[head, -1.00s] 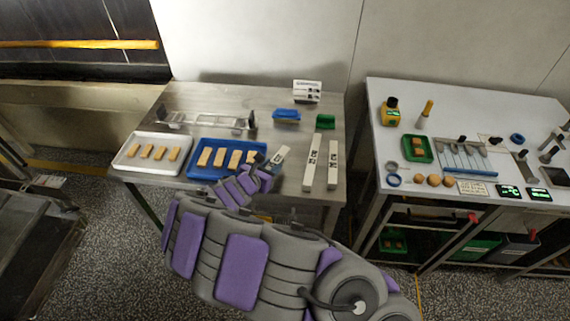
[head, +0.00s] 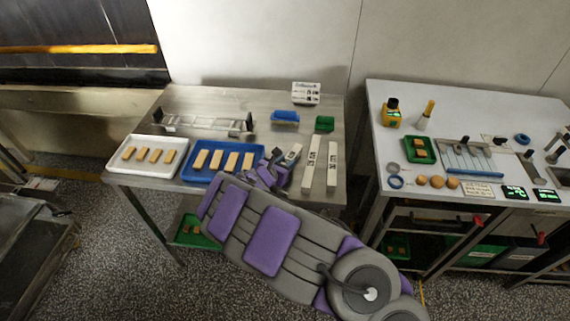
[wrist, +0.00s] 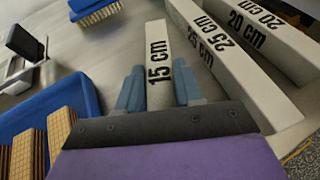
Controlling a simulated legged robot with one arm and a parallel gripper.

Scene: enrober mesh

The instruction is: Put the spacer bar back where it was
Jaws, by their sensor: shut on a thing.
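The white spacer bar marked 15 cm (wrist: 157,50) is between the two blue-grey fingers of my gripper (wrist: 158,88) in the wrist view. My gripper is shut on its near end, and the bar points away from me. In the head view the bar (head: 292,153) is at the right of the blue tray, near my gripper (head: 275,166). Two longer white bars, marked 25 cm (wrist: 215,50) and 20 cm (wrist: 275,40), lie to its right, apart from it. I cannot tell whether the held bar touches the table.
The blue tray (head: 184,178) and white tray (head: 112,164) hold wafer bars at the left. A clear frame with black posts (head: 205,125) stands behind them. A second table (head: 470,105) stands right.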

